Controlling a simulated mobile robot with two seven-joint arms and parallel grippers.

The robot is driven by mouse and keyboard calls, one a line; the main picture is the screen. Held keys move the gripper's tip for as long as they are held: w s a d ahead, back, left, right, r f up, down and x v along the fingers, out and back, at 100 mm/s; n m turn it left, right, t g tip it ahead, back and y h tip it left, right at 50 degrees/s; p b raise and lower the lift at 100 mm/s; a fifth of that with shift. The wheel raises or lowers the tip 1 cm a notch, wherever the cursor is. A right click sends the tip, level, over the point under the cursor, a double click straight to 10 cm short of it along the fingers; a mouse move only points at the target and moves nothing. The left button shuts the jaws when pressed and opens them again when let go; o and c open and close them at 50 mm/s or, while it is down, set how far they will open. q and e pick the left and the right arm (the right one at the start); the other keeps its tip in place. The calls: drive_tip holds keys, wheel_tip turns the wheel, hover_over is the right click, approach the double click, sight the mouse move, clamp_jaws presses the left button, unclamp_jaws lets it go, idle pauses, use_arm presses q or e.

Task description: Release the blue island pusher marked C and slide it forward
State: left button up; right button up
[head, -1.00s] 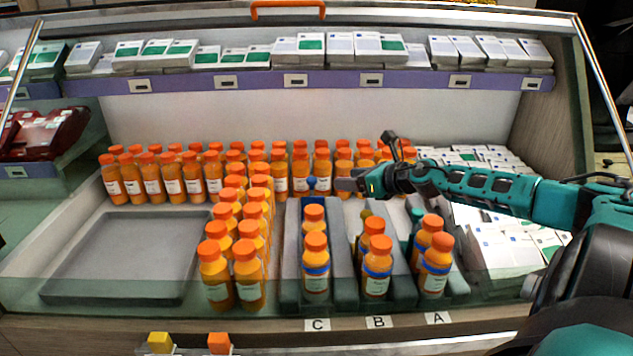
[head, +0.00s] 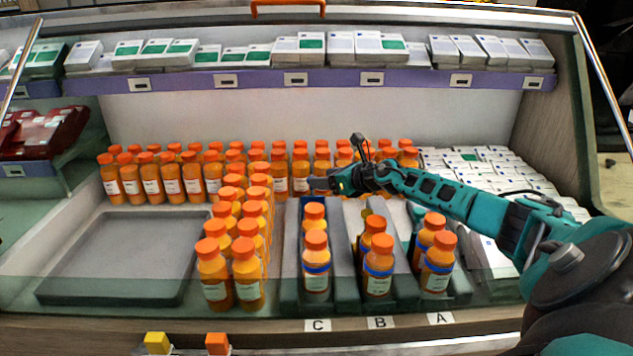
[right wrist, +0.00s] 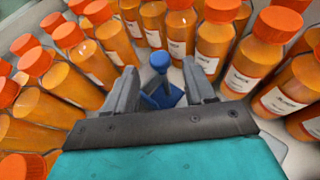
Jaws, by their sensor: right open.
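The blue pusher shows in the right wrist view as a round knob on a post (right wrist: 160,64) with a flat blue base. A blue part (head: 313,202) of it shows in the head view at the back of lane C, behind the bottles there. My right gripper (head: 318,183) is at the back of lane C; in the right wrist view (right wrist: 162,85) its fingers are open, one on each side of the blue post. I cannot tell whether they touch it. The label C (head: 317,325) is on the front edge. My left gripper is not in view.
Rows of bottles (head: 232,270) stand left of lane C and behind the gripper. White boxes (head: 478,175) lie at right. A grey tray (head: 120,255) at left is empty.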

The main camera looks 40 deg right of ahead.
drive_tip(key=shift+b+x, duration=0.65)
drive_tip(key=shift+x, duration=1.35)
clamp_jaws()
